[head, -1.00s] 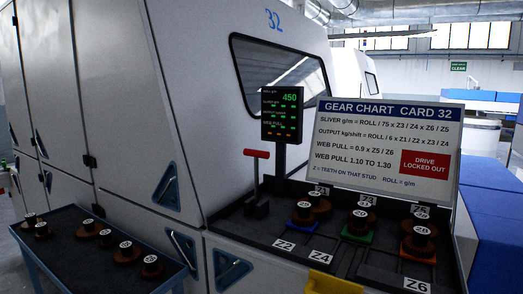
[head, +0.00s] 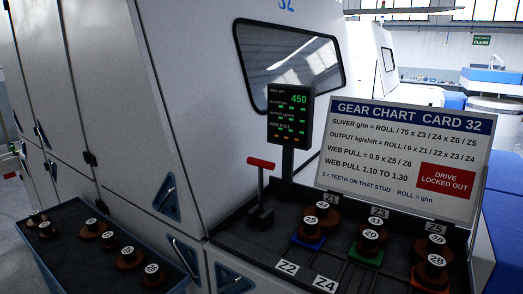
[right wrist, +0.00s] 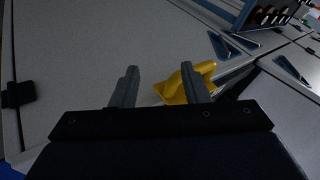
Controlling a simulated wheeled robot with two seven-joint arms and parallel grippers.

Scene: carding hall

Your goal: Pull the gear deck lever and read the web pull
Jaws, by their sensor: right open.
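The gear deck lever (head: 261,187) stands upright on the left of the dark gear deck (head: 235,236), with a red crossbar handle on top. Behind it a black readout (head: 290,118) shows 450 in green at the top. Its lower rows, including WEB PULL, show small marks I cannot read as figures. My right gripper (right wrist: 157,83) is open and empty in the right wrist view, over grey panels. A yellow object (right wrist: 186,82) shows beyond its right finger; I cannot tell whether they touch. Neither gripper shows in the head view.
A gear chart board (head: 406,150) with a red "DRIVE LOCKED OUT" label stands behind the deck. Several gears sit on studs, including a blue-based gear (head: 309,235) right of the lever. A side table (head: 70,272) at left carries more gears.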

